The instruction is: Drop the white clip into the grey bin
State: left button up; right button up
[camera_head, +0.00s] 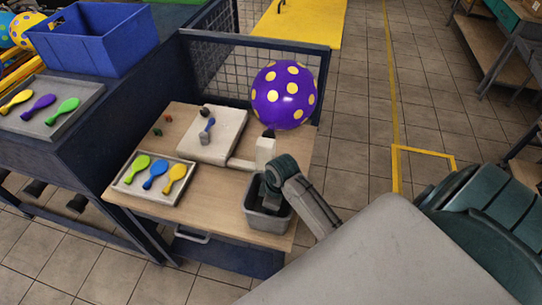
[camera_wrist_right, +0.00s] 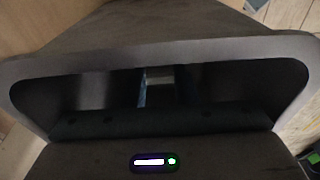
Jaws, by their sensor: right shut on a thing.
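The grey bin (camera_head: 267,221) stands at the front right corner of the wooden worktable. My right arm reaches in from the right, and my right gripper (camera_head: 270,198) points down over the bin's mouth, at or just inside its rim. In the right wrist view the gripper (camera_wrist_right: 160,95) is shut on a small pale piece, the white clip (camera_wrist_right: 158,76), seen only in part through the gap in the housing. The clip is hidden by my arm in the head view. My left gripper is in neither view.
A pale board (camera_head: 225,125) with a blue-handled tool sits behind. A blue crate (camera_head: 92,38) stands far left.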

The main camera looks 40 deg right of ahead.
jog(key=shift+f, duration=0.35)
jog(key=o, duration=0.9)
jog(key=shift+r, duration=0.25)
jog(key=r, duration=0.4)
jog(key=s+d+r, duration=0.1)
jog(key=r, duration=0.7)
jog(key=shift+s+d+r, duration=0.15)
jog(key=shift+r, duration=0.2)
